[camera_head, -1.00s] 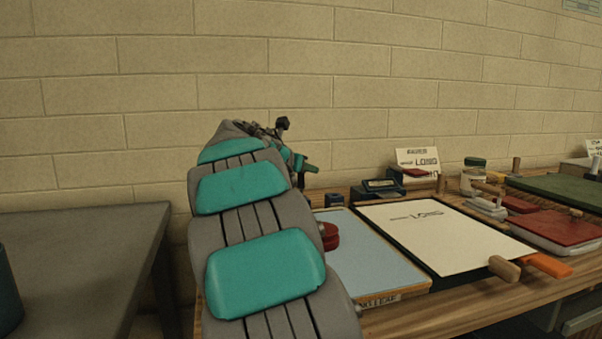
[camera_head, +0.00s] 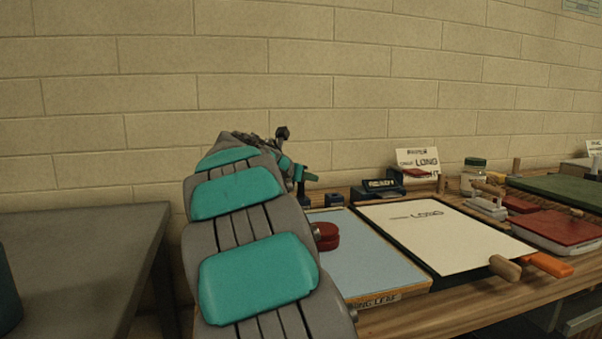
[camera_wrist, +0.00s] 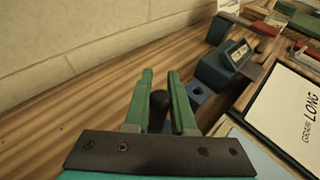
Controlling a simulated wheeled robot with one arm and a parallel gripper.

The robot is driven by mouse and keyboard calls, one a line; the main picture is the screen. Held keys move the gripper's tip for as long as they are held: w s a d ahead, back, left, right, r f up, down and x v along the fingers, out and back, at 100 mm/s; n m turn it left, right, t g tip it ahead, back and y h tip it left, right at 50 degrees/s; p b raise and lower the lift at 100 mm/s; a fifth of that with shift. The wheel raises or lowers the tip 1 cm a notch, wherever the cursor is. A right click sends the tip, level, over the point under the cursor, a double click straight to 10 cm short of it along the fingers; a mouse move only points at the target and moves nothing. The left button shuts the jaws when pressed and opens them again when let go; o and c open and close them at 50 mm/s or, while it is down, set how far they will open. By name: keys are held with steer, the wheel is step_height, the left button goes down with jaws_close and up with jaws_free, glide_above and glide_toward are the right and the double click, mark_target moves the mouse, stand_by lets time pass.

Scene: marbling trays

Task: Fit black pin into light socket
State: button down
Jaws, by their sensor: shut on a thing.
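My gripper (camera_wrist: 163,90) shows in the wrist view with two green fingers shut on a black pin (camera_wrist: 159,98), whose rounded dark top sits between them. The pin's lower end is hidden. A small blue block (camera_wrist: 199,93) with a dark round hole in its top lies just right of the right finger; it looks like the socket. The pin is beside this block, not over its hole. In the head view the gripper (camera_head: 304,176) is partly hidden behind my arm, and the small blue block (camera_head: 334,200) stands just right of it.
A dark box marked READY (camera_head: 381,185) stands right of the block. A blue tray (camera_head: 372,262) and a white sheet marked LONG (camera_head: 440,235) lie in front. A block wall (camera_wrist: 60,45) runs behind. Bare wooden bench (camera_wrist: 45,115) lies left of the gripper.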

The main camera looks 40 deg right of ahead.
steer(key=shift+f, duration=0.35)
steer(key=c, duration=0.7)
jaws_free()
steer(key=shift+r, duration=0.1)
steer(key=v, duration=0.7)
steer(key=shift+s+a+r, duration=0.1)
steer(key=shift+s+a, duration=0.05)
steer(key=shift+a, duration=0.2)
